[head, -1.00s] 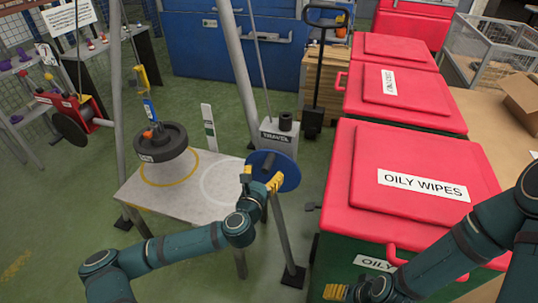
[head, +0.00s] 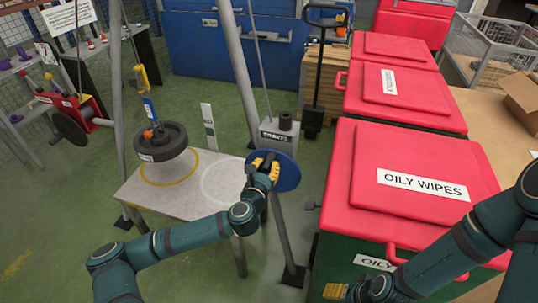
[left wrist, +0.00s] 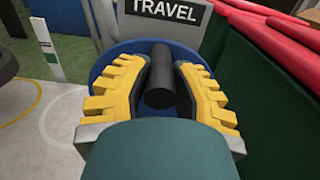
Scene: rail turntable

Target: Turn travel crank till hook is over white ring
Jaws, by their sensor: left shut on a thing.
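The crank is a blue disc (head: 287,176) with a black handle (left wrist: 160,75), on the grey TRAVEL box (head: 279,138). My left gripper (head: 263,165) is shut on the handle; the left wrist view shows its yellow fingers on both sides of it. The yellow hook (head: 147,77) hangs at the left, with a blue strap (head: 150,109) and a dark round weight (head: 161,143) below it. The weight is above the yellow ring (head: 168,186), left of the white ring (head: 203,181). My right gripper (head: 335,291) is low beside the bins, its fingers too unclear to read.
The grey table (head: 150,198) carries both rings. A white marker post (head: 208,128) stands behind it. Grey frame legs (head: 238,65) rise around the table. Red-lidded bins (head: 420,215) stand close at the right. A red winch (head: 75,112) is at the far left.

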